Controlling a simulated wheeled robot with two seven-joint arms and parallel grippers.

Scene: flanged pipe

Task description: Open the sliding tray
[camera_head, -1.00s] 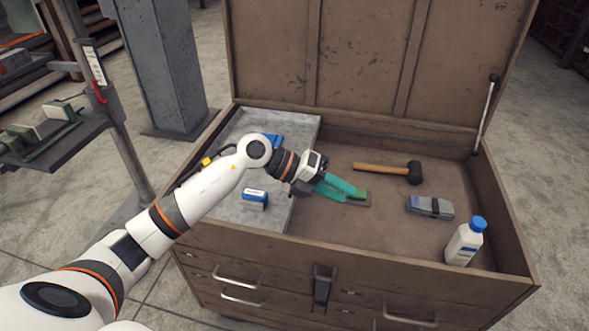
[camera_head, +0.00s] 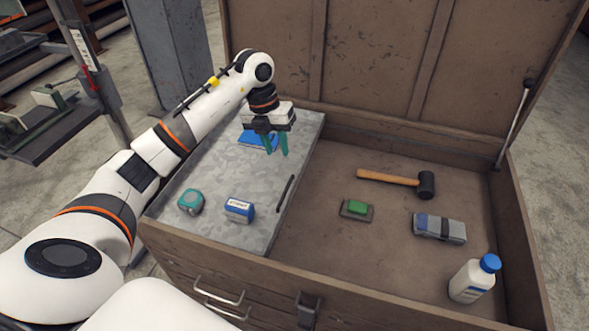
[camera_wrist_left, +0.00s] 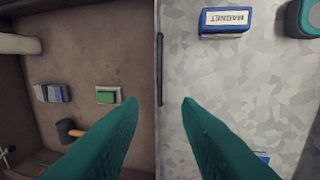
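The sliding tray (camera_head: 222,178) is a grey metal panel covering the left part of the open wooden chest. A dark slim handle (camera_head: 285,194) lies along its right edge; it also shows in the left wrist view (camera_wrist_left: 159,70). My left gripper (camera_head: 275,152) is above the tray's far part, beyond the handle, with its green fingers pointing down and apart. In the left wrist view the fingers (camera_wrist_left: 160,100) are spread with nothing between them, over the tray's edge. My right gripper is not in view.
On the tray are a blue magnet box (camera_head: 239,210), a teal tape measure (camera_head: 190,201) and a blue item (camera_head: 258,140). The chest floor holds a mallet (camera_head: 395,181), a green-topped block (camera_head: 357,208), a grey-blue block (camera_head: 439,228) and a white bottle (camera_head: 474,279).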

